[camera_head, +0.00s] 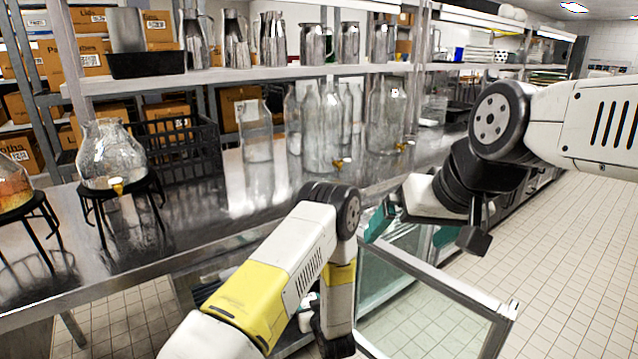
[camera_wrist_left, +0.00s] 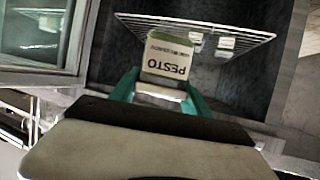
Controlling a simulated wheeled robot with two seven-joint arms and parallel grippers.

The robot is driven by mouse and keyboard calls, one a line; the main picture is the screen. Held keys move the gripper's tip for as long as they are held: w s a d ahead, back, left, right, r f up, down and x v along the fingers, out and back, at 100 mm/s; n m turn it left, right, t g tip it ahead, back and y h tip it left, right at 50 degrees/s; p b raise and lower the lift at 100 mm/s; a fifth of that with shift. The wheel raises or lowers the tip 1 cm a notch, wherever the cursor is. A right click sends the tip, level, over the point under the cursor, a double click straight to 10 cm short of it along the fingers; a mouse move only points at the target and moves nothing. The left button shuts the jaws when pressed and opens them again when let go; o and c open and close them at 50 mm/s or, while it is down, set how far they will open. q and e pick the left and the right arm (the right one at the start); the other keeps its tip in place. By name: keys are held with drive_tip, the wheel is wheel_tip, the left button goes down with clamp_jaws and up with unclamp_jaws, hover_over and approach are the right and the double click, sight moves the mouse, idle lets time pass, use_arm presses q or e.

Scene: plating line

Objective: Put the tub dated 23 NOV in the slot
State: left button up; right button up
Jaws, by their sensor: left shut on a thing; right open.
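My left gripper (camera_wrist_left: 160,90), with teal fingers, is shut on a tub (camera_wrist_left: 165,62) in the left wrist view. The tub has a pale label reading PESTO, upside down in the picture; small print on it is too small to read, so I cannot tell its date. Beyond it is a wire shelf (camera_wrist_left: 255,37) inside a dark cabinet, with pale tubs (camera_wrist_left: 226,43) on it. I cannot make out the slot. In the head view the held tub is hidden below my left arm. My right gripper (camera_head: 412,232) is open and empty beside the counter.
A glass door (camera_head: 425,300) stands open below the counter (camera_head: 225,225), close to both arms. Glass dispensers (camera_head: 115,158) and bottles stand on the counter. Metal jugs (camera_head: 272,40) line the shelf above. The tiled floor (camera_head: 590,250) at right is clear.

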use_arm(q)
drive_tip(key=w+a+r+m+h, duration=0.1)
drive_tip(key=w+a+r, duration=0.15)
drive_tip(key=r, duration=0.45)
drive_tip(key=w+a+r+m+h, duration=0.1)
drive_tip(key=w+a+r+h, duration=0.1)
drive_tip(key=a+r, duration=0.35)
drive_tip(key=s+a+r+m+t+h, duration=0.1)
drive_tip(key=s+a+r, duration=0.3)
drive_tip(key=r, duration=0.5)
drive_tip(key=shift+s+a+m, duration=0.2)
drive_tip(key=shift+s+m, duration=0.05)
drive_tip(key=shift+m, duration=0.15)
